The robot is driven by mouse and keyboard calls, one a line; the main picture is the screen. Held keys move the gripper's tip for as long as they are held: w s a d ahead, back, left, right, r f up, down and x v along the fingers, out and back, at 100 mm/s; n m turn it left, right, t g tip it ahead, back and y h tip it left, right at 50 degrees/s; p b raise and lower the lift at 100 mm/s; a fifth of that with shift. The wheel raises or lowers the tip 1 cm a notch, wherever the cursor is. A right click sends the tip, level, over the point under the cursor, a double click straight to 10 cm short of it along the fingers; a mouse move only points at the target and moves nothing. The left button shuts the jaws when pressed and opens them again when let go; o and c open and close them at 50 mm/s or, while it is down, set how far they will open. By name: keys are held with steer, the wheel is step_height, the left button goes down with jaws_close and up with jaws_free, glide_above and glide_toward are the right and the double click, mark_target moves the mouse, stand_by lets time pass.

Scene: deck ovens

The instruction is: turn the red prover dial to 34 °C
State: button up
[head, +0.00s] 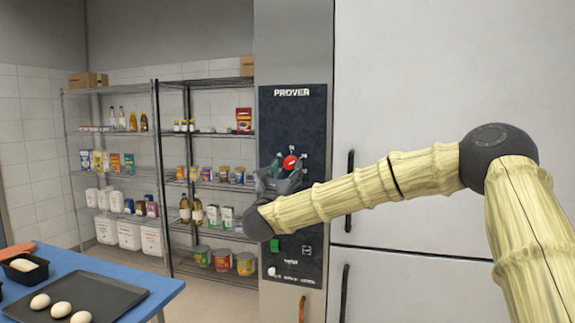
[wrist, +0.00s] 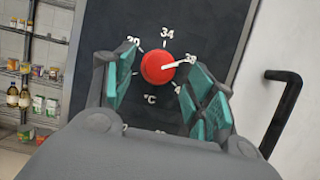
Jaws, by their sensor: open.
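The red prover dial (wrist: 157,68) is on the dark prover panel (head: 310,120). In the wrist view its white pointer aims right and slightly up, at the mark that looks like 38. The 34 mark (wrist: 168,32) is above the dial, and a mark that looks like 30 is at upper left. My gripper (wrist: 160,88) is open, with its teal finger pads to the left and right of the dial; I cannot tell whether they touch it. In the head view the red dial (head: 291,162) shows just above my gripper (head: 279,178), which hides the lower panel markings.
A green button (head: 272,244) is low on the panel. Vertical door handles (head: 349,190) are to the right of the panel. Wire shelves (head: 160,150) with groceries stand to the left. A blue table (head: 165,284) with a dark tray of dough pieces is at lower left.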

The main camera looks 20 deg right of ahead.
steer(key=shift+x, duration=0.95)
steer(key=c, duration=1)
